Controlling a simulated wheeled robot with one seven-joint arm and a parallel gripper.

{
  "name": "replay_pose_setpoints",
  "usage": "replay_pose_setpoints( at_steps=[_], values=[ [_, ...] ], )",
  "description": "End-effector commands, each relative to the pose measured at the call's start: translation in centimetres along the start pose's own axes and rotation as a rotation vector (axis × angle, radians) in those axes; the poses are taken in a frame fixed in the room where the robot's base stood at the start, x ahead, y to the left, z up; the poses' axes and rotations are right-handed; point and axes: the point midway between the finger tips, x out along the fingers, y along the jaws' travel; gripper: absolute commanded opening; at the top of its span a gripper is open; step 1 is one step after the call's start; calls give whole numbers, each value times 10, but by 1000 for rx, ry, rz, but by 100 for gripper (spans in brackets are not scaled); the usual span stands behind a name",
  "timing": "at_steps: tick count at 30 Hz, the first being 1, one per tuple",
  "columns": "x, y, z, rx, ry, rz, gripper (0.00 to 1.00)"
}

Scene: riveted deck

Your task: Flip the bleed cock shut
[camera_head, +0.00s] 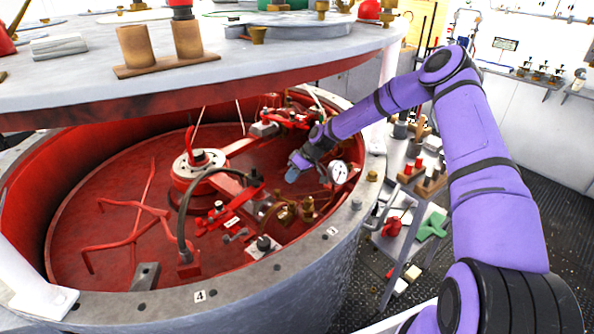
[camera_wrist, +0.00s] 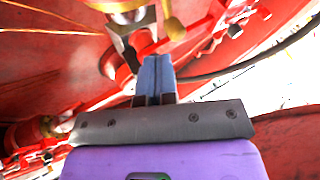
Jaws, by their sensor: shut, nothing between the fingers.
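My gripper (camera_head: 292,176) is inside the red-lined drum, left of a round white pressure gauge (camera_head: 338,172). Its blue fingers are shut together and empty; they also show in the wrist view (camera_wrist: 156,62). Brass fittings (camera_head: 285,212) sit below the gripper in the head view, apart from it; one of them may be the bleed cock, but I cannot tell which part is its lever. In the wrist view a yellow brass part (camera_wrist: 172,24) and a grey metal piece (camera_wrist: 122,30) lie just beyond the fingertips. No contact with them is clear.
The drum's rim (camera_head: 255,284) curves around the front, and a heavy raised lid (camera_head: 270,62) overhangs the back. A dark hose (camera_head: 183,205) arches left of the brass fittings. A cluttered shelf cart (camera_head: 403,222) stands outside, to the right.

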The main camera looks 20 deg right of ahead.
Motion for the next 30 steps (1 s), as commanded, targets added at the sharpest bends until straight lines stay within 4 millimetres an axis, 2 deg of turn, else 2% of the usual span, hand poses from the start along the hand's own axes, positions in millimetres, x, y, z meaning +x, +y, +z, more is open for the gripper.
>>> replay_pose_setpoints(
  at_steps=[3,10,30],
  values=[
    [20,0,0,-1,-1,0,0],
    [41,0,0,-1,-1,0,0],
    [46,-1,-1,-29,-15,-14,0]
  ],
)
